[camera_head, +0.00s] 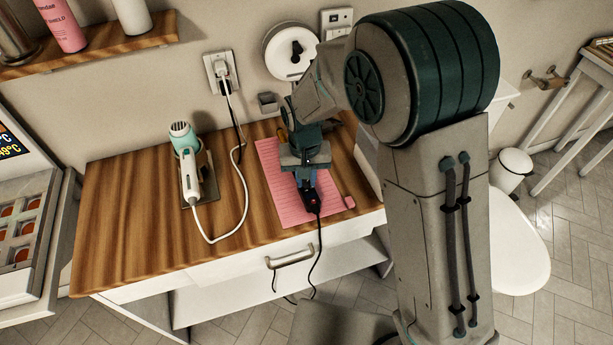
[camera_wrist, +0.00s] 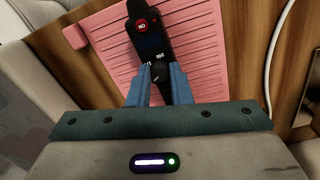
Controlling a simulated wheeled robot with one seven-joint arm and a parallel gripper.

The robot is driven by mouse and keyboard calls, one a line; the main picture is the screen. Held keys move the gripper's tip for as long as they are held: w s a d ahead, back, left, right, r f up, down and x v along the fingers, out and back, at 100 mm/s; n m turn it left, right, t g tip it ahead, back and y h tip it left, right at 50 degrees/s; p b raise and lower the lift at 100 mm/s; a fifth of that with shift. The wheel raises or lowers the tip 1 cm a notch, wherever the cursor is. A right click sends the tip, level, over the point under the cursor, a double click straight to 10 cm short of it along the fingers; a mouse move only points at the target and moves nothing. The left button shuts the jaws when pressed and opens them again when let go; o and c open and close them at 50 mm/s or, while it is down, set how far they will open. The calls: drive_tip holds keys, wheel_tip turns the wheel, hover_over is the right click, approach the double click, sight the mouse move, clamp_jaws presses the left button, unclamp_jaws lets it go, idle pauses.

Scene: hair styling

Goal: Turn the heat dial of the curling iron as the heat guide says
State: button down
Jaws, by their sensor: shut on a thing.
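The black curling iron (camera_head: 309,197) lies on a pink ribbed mat (camera_head: 279,184) on the wooden counter. In the wrist view its handle (camera_wrist: 149,40) shows a red button marked ON, a dark display and a small dark dial (camera_wrist: 159,72) with numbers beside it. My gripper (camera_wrist: 158,85) is over the handle, its two blue fingers shut on the dial from either side. The dial's exact setting is too small to read. My gripper hides the iron's barrel end. Part of a panel with °C figures (camera_head: 9,142) shows at the left edge, cut off; I cannot tell if it is the heat guide.
The iron's black cord hangs over the front edge. A shelf with bottles (camera_head: 90,50) is above left.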

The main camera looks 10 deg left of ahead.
sight(305, 182)
drive_tip(key=c, duration=1.3)
unclamp_jaws()
wheel_tip(305, 182, up, 14)
drive_tip(key=shift+a, duration=0.15)
drive_tip(key=shift+f, duration=0.1)
drive_tip(key=s+d+m+t, duration=0.1)
drive_tip(key=s+d, duration=0.3)
drive_tip(key=d, duration=0.5)
drive_tip(key=s+d+r+m+t, duration=0.1)
drive_tip(key=s+d, duration=0.4)
drive_tip(key=d, duration=0.4)
drive_tip(key=s+d+r+m, duration=0.1)
drive_tip(key=s+d, duration=0.4)
drive_tip(key=d, duration=0.3)
drive_tip(key=shift+d+m+t, duration=0.3)
drive_tip(key=shift+d+t, duration=0.1)
